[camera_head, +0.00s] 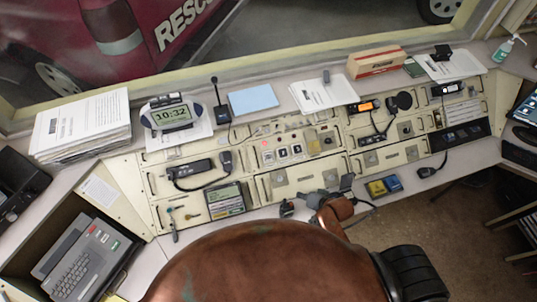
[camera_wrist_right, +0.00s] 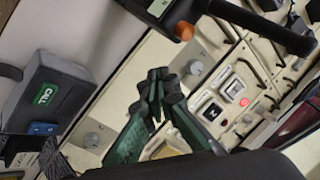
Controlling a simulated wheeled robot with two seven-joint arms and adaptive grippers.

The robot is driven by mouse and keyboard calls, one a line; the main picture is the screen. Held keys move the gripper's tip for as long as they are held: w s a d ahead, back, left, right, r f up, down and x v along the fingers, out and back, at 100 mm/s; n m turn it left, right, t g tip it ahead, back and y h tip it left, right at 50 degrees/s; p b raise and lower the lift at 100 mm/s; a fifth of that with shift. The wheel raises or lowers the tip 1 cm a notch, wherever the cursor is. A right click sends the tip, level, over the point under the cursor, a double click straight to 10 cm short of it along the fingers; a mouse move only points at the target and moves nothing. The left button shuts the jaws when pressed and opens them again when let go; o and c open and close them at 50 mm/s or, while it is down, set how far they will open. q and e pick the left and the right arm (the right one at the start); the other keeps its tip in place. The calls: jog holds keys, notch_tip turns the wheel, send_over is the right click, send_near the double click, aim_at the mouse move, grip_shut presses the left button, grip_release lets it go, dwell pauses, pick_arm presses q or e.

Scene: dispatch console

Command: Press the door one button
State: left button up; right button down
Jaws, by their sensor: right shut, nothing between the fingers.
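Several small buttons with pale frames (camera_head: 282,152) sit in a row on the sloped console panel in the head view. Two show in the right wrist view, an upper one (camera_wrist_right: 233,87) and a lower one (camera_wrist_right: 212,111), beside a lit red lamp (camera_wrist_right: 244,102). Their labels are too small to read, so I cannot tell which is door one. My right gripper (camera_head: 287,208) is shut and empty near the console's front edge, below and apart from the buttons. Its dark green fingers (camera_wrist_right: 157,82) show together in the wrist view. My left gripper is not in view.
A radio handset (camera_head: 195,170) with a cord and a dark display device (camera_head: 226,199) lie left of my gripper.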

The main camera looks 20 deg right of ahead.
aim_at(268, 157)
jog(key=w+a+r+m+t+y+p, duration=0.2)
jog(key=w+a+r+m+t+y, duration=0.2)
jog(key=w+a+r+m, duration=0.4)
jog(key=w+r+m+t, duration=0.1)
jog(key=w+r+m, duration=0.2)
jog(key=w, duration=0.3)
jog(key=shift+a+r+y, duration=0.15)
jog(key=shift+r+y, duration=0.25)
jog(key=w+f+b, duration=0.1)
jog(key=f+b, duration=0.1)
jog(key=w+f+b, duration=0.1)
jog(key=f+b, duration=0.1)
jog(key=b, duration=0.1)
jog(key=w+f+b, duration=0.1)
jog(key=f+b, duration=0.1)
jog(key=shift+w, duration=0.3)
jog(key=shift+w+a+f+b, duration=0.1)
jog(key=shift+w+f+b, duration=0.5)
jog(key=shift+f, duration=0.1)
jog(key=shift+f, duration=0.1)
jog(key=shift+w+f, duration=0.25)
